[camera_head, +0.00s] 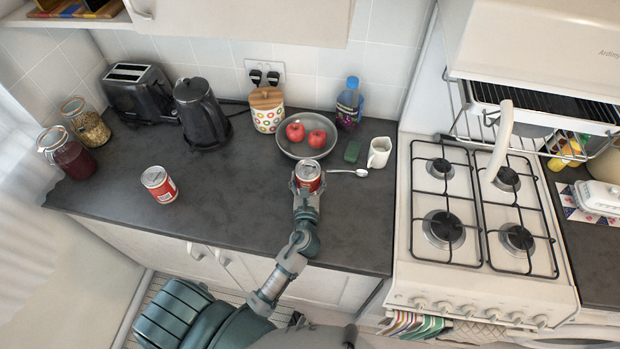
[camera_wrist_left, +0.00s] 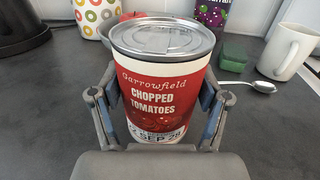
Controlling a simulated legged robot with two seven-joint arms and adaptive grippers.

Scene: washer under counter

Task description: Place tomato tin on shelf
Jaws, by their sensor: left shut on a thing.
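A red and white tomato tin (camera_head: 308,174) with a silver lid stands upright on the dark counter, in front of the bowl. My left gripper (camera_head: 308,188) is around it, with a finger on each side. In the left wrist view the tin (camera_wrist_left: 158,85) reads "Chopped Tomatoes", and the gripper (camera_wrist_left: 158,112) is shut on its sides. A second, similar tin (camera_head: 159,184) stands apart on the counter to the left. At the top left, an open shelf (camera_head: 40,22) with a few items on it shows only in part. My right gripper is not in view.
A bowl (camera_head: 290,152) of red apples, a white mug (camera_head: 379,152), a spoon (camera_head: 350,172) and a green block (camera_head: 352,151) are close to the held tin. A kettle (camera_head: 200,112), toaster (camera_head: 138,92) and jars (camera_head: 66,155) stand left. A stove (camera_head: 470,270) is right.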

